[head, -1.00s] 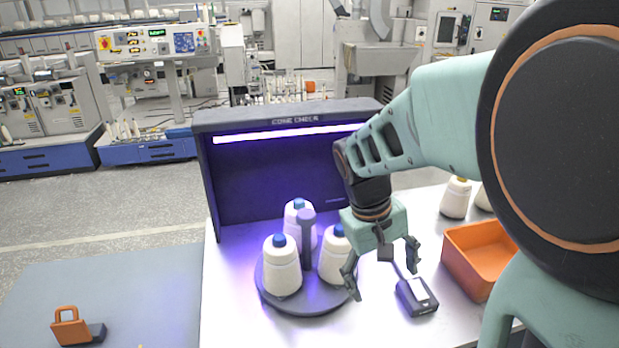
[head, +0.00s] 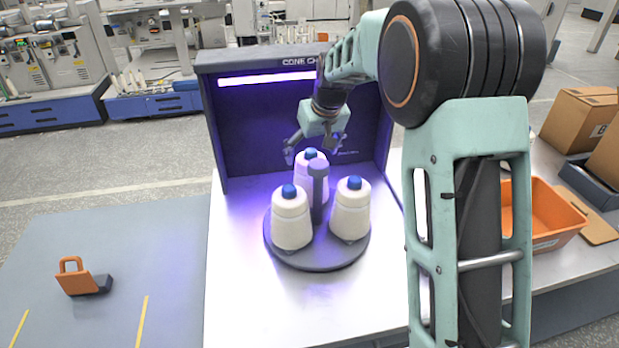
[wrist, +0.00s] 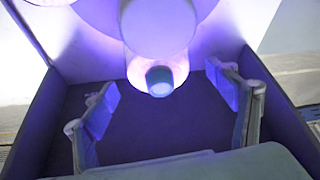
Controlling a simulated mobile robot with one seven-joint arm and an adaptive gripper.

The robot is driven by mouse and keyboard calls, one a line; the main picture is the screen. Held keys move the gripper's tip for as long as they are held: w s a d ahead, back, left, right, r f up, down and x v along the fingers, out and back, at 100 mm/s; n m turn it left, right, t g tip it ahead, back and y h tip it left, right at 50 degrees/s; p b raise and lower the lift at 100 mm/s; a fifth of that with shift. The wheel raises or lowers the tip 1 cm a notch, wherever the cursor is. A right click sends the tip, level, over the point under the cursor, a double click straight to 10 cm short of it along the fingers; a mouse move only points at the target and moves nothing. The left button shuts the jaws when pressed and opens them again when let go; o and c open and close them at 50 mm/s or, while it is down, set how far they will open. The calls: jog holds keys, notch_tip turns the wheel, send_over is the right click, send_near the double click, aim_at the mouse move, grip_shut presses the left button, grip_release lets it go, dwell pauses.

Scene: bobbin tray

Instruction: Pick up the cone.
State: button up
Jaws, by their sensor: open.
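Three white cones with blue tips stand upright on a round dark tray: one at the back (head: 303,182), one at front left (head: 291,222) and one at front right (head: 350,213). The tray (head: 318,263) has a grey centre post (head: 318,190) that partly hides the back cone. My gripper (head: 313,150) is open and empty, above and just behind the back cone's top. In the wrist view, a cone's dark blue tip (wrist: 160,81) shows between my spread fingers (wrist: 167,88), apart from both. A large pale round shape in front of it hides part of that cone.
An orange bin (head: 545,215) and cardboard boxes (head: 580,118) are at right. The white table in front of the tray is clear.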

jog(key=shift+w+p+x, duration=0.15)
jog(key=shift+p+x, duration=0.15)
jog(key=shift+x, duration=1.3)
jog(key=shift+w+p+x, duration=0.2)
jog(key=shift+p+x, duration=0.05)
jog(key=shift+x, duration=1.4)
jog(key=shift+a+r, duration=0.1)
jog(key=shift+r, duration=0.05)
jog(key=c, duration=1.7)
